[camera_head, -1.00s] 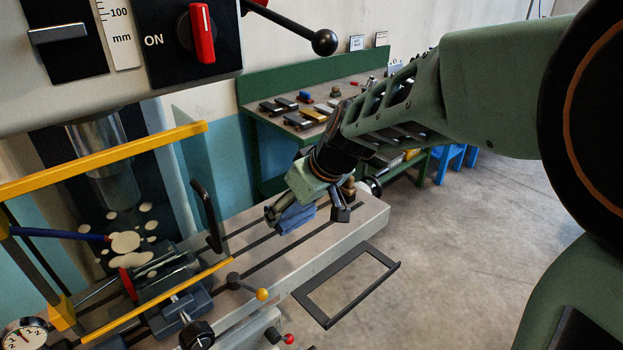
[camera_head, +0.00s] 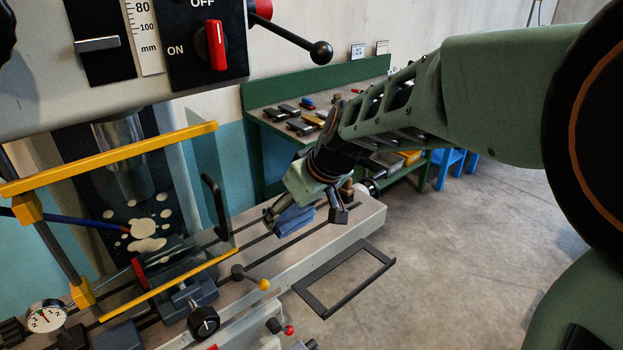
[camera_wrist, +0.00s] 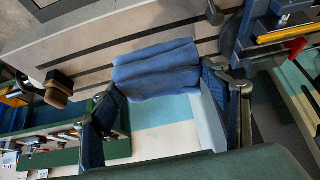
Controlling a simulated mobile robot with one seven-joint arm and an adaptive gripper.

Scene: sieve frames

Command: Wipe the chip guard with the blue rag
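The chip guard (camera_head: 110,160) is a clear panel with yellow rails and a black handle (camera_head: 215,208), standing at the left in the head view. Pale splatter spots (camera_head: 145,228) show on it. The blue rag (camera_head: 293,220) lies folded on the slotted machine table, right of the guard. It also shows in the wrist view (camera_wrist: 157,70). My gripper (camera_head: 306,216) points down over the rag, its fingers spread to either side. The rag sits between the fingertips in the wrist view; I cannot tell whether they touch it.
A green bench (camera_head: 262,92) with several tools stands behind. A drill head (camera_head: 150,60) with a red switch hangs at upper left. A dial gauge (camera_head: 46,316) and clamp knobs (camera_head: 204,322) are at lower left.

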